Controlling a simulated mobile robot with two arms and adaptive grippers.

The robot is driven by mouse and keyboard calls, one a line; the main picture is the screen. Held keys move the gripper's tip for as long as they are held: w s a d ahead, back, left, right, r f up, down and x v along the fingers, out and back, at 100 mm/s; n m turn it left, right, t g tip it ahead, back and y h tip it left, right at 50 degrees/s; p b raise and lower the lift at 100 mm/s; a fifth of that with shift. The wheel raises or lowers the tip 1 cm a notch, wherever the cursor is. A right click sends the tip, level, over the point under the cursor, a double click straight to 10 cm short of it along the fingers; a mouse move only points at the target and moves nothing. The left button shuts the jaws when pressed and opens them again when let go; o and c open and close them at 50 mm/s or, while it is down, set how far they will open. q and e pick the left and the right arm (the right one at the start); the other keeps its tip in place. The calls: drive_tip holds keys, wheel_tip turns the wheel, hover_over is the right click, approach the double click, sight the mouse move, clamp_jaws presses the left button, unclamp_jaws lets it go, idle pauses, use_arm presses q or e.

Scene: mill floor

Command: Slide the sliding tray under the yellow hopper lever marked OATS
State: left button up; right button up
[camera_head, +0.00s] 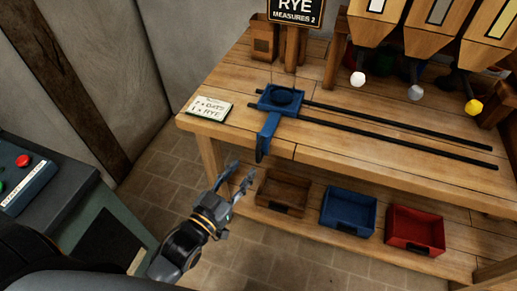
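The blue sliding tray (267,131) sits at the left end of two dark rails (400,127) on the wooden bench, with a handle hanging over the front edge. A dark round thing lies in its top. The yellow lever knob (473,107) is at the far right, under a wooden hopper (492,38). A grey knob (416,92) and a white knob (357,79) are to its left. My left gripper (241,173) is open and empty, in front of the bench and below the tray's handle, apart from it. My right gripper is not in view.
The rails are clear right of the tray. A recipe card (210,107) lies left of it, and a RYE sign (296,12) stands behind. Brown (283,191), blue (349,208) and red (415,229) bins sit on the lower shelf. A button console (25,176) is at left.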

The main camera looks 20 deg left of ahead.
sight(257, 152)
use_arm(q)
drive_tip(key=p+x, duration=0.1)
drive_tip(key=x, duration=0.7)
drive_tip(key=shift+w+d, duration=0.1)
drive_tip(key=shift+w, duration=0.25)
drive_tip(key=shift+c, duration=0.4)
clamp_jaws()
